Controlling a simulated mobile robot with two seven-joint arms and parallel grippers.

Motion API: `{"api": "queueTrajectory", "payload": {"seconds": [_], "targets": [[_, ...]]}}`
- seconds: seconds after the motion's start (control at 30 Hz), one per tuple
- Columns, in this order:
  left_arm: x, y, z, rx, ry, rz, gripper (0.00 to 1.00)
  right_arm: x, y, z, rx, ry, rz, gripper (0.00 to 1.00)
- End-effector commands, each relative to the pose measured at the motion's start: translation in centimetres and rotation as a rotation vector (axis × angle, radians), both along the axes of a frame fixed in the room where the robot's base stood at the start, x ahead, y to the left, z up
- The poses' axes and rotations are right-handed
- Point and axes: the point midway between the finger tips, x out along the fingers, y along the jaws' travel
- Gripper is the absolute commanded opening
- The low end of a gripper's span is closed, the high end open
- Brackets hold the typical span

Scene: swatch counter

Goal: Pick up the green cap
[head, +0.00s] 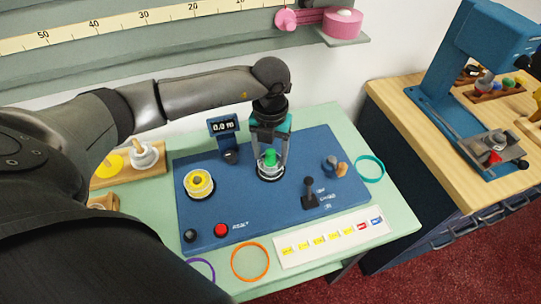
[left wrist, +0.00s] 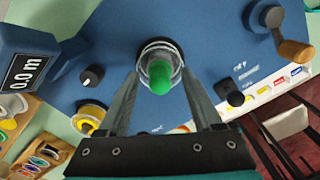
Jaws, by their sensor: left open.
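The green cap (head: 269,158) stands upright in a clear-walled round holder (head: 270,173) on the blue panel. In the left wrist view the green cap (left wrist: 160,80) shows between and just beyond the fingertips. My left gripper (head: 269,152) is over the holder, pointing down, with its fingers on either side of the cap. In the left wrist view the left gripper (left wrist: 160,82) is open, with a gap between each finger and the cap. My right gripper is not in either view.
The blue panel (head: 255,210) carries a yellow-topped knob (head: 199,183), a red button (head: 221,230), a black lever (head: 309,193), a crank (head: 333,165) and a small display (head: 223,126). Orange (head: 250,262) and teal (head: 369,169) rings lie beside it.

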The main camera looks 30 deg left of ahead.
Motion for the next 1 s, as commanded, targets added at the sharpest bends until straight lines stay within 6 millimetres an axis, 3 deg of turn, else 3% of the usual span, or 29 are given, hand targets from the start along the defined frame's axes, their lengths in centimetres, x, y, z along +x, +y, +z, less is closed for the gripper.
{"api": "queueTrajectory", "payload": {"seconds": [0.23,0.8,1.0], "targets": [[0.03,-0.01,-0.18,-0.001,-0.001,0.000,0.67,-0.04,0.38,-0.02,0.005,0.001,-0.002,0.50],[0.04,0.02,-0.13,0.000,-0.001,0.001,0.02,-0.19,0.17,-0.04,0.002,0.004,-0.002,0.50],[0.04,0.02,-0.13,0.000,-0.001,0.001,0.00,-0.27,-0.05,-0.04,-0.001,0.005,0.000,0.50]]}}
